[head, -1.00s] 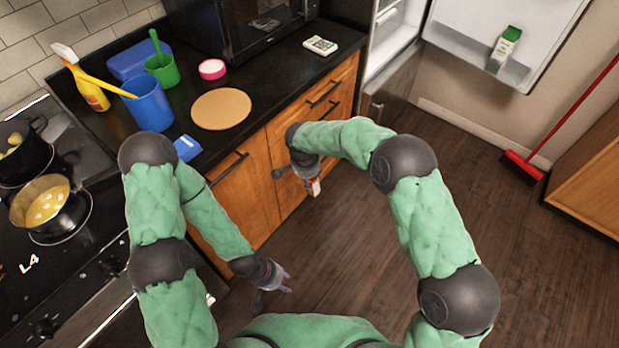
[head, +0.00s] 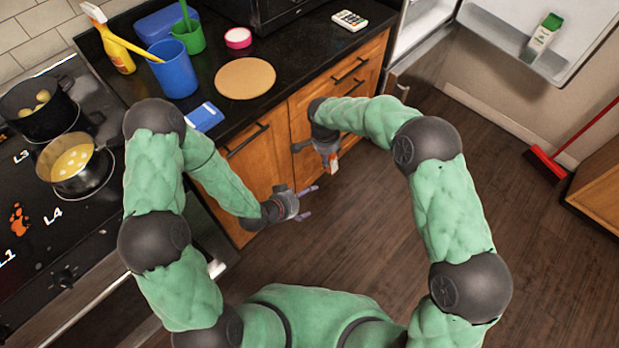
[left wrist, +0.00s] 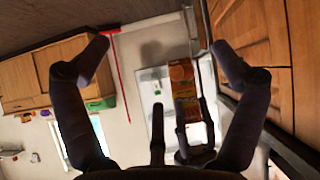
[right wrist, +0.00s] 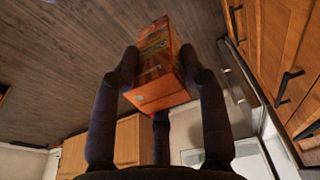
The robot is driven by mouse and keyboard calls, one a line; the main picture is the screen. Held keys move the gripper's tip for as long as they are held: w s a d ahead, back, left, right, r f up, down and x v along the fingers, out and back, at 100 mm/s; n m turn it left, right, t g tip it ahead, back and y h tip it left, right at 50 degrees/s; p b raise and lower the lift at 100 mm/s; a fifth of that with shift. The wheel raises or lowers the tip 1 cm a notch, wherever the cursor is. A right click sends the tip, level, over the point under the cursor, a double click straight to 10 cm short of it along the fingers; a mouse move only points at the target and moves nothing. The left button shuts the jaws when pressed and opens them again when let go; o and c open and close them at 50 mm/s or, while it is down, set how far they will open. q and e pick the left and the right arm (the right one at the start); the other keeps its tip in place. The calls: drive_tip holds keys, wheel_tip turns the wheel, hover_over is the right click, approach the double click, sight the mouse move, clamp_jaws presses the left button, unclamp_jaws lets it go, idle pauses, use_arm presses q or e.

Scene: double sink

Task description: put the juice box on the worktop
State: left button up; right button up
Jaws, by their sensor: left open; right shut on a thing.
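The juice box is an orange carton (right wrist: 157,80) held between the fingers of my right gripper (right wrist: 160,75) in the right wrist view. In the head view only a small part of the juice box (head: 333,163) shows below my right gripper (head: 328,155), in front of the wooden drawers. It also shows beyond my left fingers in the left wrist view (left wrist: 182,80). My left gripper (head: 306,201) is open and empty, lower and to the left of the right one. The worktop (head: 290,62) is black and lies above the drawers, higher than both grippers.
On the worktop stand a blue cup (head: 174,72), a green cup (head: 190,40), a round cork mat (head: 244,78), a pink-rimmed tub (head: 237,38), a blue item (head: 204,117) and a calculator-like item (head: 349,20). Pots sit on the stove (head: 45,180) at left. An open fridge is at right.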

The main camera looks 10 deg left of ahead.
sight(332, 167)
use_arm(q)
drive_tip(key=w+d+r+m+t+h, duration=0.1)
drive_tip(key=w+r+m+t+h, duration=0.1)
drive_tip(key=r, duration=0.4)
drive_tip(key=shift+w+d+m+t, duration=0.25)
drive_tip(key=shift+w+m, duration=0.25)
drive_tip(key=shift+w, duration=0.25)
drive_tip(key=x, duration=1.2)
drive_tip(key=c, duration=1.4)
drive_tip(key=shift+a, duration=0.1)
use_arm(e)
drive_tip(key=shift+r, duration=0.8)
use_arm(q)
drive_tip(key=shift+f, duration=0.15)
use_arm(e)
drive_tip(key=shift+w+r, duration=0.1)
